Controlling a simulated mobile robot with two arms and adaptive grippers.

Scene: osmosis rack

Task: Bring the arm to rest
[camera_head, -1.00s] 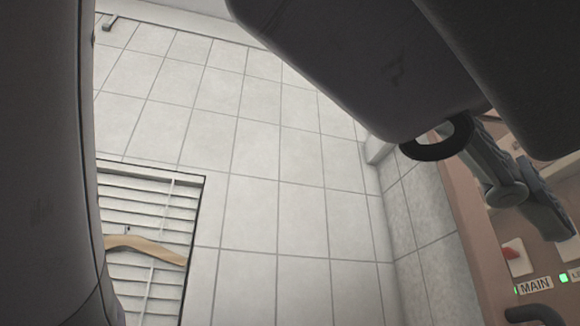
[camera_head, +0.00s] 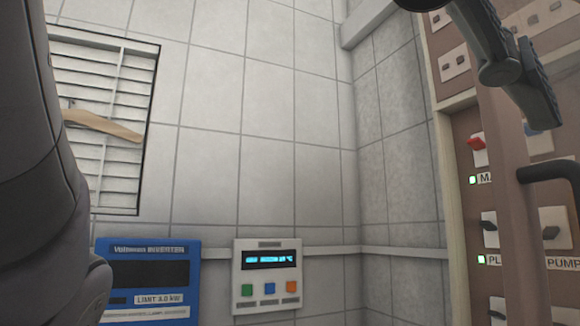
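My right gripper (camera_head: 530,85) hangs at the top right, in front of the brown panel rack. Its dark grey finger links point down and to the right, and its upper part is cut off by the picture's top edge. I see nothing held in it, but the gap between its fingertips does not show clearly. A dark grey link of my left arm fills the left edge of the view. My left gripper is out of view.
The brown rack (camera_head: 505,225) with switches, a red switch (camera_head: 477,143) and a dark handle (camera_head: 550,172) stands at the right. A blue inverter (camera_head: 150,272) and a white control box (camera_head: 267,272) are on the tiled wall. A wooden hanger (camera_head: 105,125) hangs at a vent (camera_head: 100,185).

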